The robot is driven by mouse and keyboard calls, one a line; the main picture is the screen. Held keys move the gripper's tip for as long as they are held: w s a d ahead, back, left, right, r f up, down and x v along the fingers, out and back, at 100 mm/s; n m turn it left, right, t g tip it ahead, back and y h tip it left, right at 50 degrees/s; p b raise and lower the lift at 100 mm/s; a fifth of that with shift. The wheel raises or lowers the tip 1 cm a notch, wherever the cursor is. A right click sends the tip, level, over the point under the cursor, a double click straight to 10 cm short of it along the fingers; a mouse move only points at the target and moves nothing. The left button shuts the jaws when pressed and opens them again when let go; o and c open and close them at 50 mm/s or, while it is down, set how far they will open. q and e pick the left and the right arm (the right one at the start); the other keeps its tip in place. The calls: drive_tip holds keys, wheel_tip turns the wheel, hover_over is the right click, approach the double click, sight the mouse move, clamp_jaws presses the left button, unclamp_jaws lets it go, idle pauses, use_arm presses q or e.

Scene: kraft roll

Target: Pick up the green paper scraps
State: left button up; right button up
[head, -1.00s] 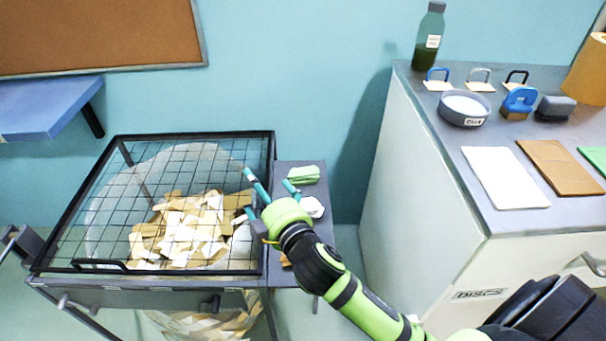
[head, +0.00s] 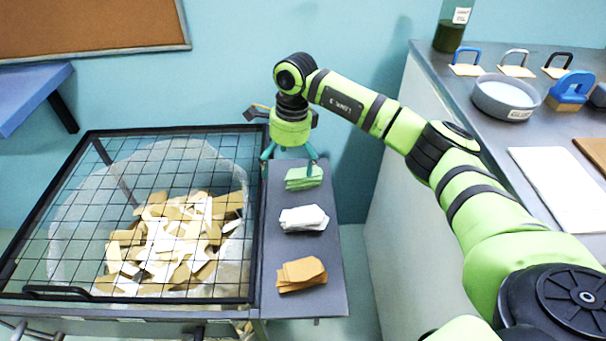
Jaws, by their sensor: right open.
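The green paper scraps (head: 304,179) lie as a small stack at the far end of a narrow grey side shelf (head: 322,258). My right gripper (head: 289,165) points down just above and around the stack, with its teal fingers spread apart. One finger is at the left of the scraps and one is over their far right part. Whether the fingers touch the paper I cannot tell. My left gripper is not in view.
White scraps (head: 304,218) and brown scraps (head: 301,274) lie nearer on the same shelf. A black wire grid (head: 75,215) covers a bin of mixed scraps on the left. A counter (head: 505,150) with a glue dish (head: 505,97) stands at right.

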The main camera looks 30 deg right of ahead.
sight(299, 176)
drive_tip(key=d+h, duration=0.1)
drive_tip(key=d, duration=0.2)
drive_tip(key=shift+d+f, duration=0.15)
drive_tip(key=shift+d, duration=0.2)
drive_tip(key=f, duration=0.3)
drive_tip(key=f+p, duration=0.1)
drive_tip(key=f, duration=0.1)
drive_tip(key=shift+s+a+f, duration=0.1)
drive_tip(key=shift+s+a, duration=0.1)
drive_tip(key=shift+a, duration=0.1)
drive_tip(key=shift+f, duration=0.3)
drive_tip(key=c, duration=1.2)
drive_tip(key=shift+c, duration=0.2)
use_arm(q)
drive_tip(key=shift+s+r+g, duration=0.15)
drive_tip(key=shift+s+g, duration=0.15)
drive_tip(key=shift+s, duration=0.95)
use_arm(e)
drive_tip(key=shift+r, duration=0.15)
